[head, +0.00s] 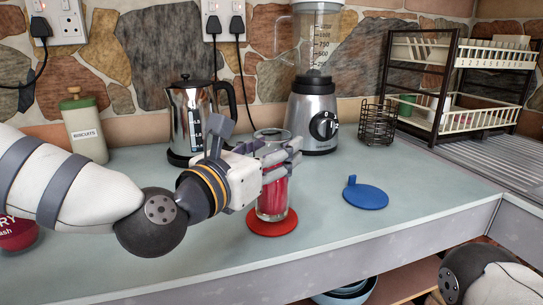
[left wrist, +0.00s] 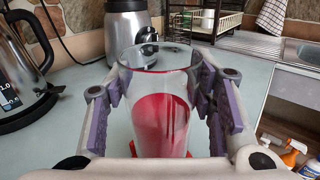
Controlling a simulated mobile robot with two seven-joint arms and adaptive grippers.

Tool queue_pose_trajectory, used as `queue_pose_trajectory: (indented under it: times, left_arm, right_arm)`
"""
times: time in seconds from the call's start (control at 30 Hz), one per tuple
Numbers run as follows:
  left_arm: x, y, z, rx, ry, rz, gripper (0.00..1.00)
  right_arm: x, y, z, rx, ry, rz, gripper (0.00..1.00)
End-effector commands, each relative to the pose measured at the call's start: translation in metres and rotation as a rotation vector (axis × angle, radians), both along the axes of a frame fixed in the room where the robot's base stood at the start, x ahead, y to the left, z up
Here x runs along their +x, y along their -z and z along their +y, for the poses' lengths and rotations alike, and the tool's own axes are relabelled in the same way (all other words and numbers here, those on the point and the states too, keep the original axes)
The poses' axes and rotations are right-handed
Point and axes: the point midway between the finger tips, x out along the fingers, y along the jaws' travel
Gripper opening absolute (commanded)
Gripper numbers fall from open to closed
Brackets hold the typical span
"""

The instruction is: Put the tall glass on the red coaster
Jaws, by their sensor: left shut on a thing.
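The tall glass (head: 273,202) is clear with red contents. It is upright over the red coaster (head: 288,224), its base within the coaster's outline in the head view. I cannot tell whether the base touches the coaster or hangs just above it. My left gripper (head: 284,156) comes from the left and is shut on the upper part of the glass. In the left wrist view the glass (left wrist: 158,115) stands between the two purple-padded fingers (left wrist: 160,82). Only a bit of red shows below it there. My right gripper is out of view.
A blue coaster (head: 366,196) with a raised tab lies to the right. Behind are a kettle (head: 181,120), a blender (head: 313,110), a black wire basket (head: 378,125) and a dish rack (head: 438,112). A biscuit jar (head: 84,130) is at left. The front counter is mostly clear.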

Motion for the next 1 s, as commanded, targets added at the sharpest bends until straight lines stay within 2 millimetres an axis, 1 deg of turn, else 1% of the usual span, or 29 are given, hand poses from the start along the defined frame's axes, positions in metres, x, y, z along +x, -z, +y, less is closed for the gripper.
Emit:
queue_pose_trajectory:
  times: [0.03, 0.27, 0.4, 0.43, 0.5, 0.77, 0.87, 0.97, 1.0]
  left_arm:
    - [0.0, 0.008, 0.0, -0.002, -0.001, 0.001, 0.0]
    - [0.0, 0.006, 0.0, -0.003, -0.001, -0.005, 0.0]
    - [0.0, 0.011, 0.0, -0.003, 0.0, -0.003, 0.0]
    - [0.0, 0.012, 0.0, -0.001, 0.0, 0.0, 0.55]
    - [-0.001, 0.011, 0.0, -0.001, 0.0, -0.001, 0.7]
    - [0.0, 0.011, 0.0, -0.001, 0.0, -0.001, 0.7]
    - [-0.001, 0.005, 0.0, 0.0, 0.0, -0.004, 0.7]
    - [-0.013, 0.007, 0.009, -0.003, -0.002, -0.001, 0.7]
    - [-0.02, 0.007, 0.014, -0.004, -0.002, 0.0, 0.7]
  right_arm:
    - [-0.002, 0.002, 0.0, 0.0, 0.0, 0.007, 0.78]
    - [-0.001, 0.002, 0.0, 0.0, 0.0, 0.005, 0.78]
    - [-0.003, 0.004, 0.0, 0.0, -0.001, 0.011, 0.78]
    - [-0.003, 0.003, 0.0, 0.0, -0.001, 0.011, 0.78]
    - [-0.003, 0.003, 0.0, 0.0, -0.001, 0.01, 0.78]
    - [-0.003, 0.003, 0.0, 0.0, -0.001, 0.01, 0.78]
    - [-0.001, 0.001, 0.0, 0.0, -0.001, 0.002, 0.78]
    - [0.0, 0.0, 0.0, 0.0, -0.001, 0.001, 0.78]
    - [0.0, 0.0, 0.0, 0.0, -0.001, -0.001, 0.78]
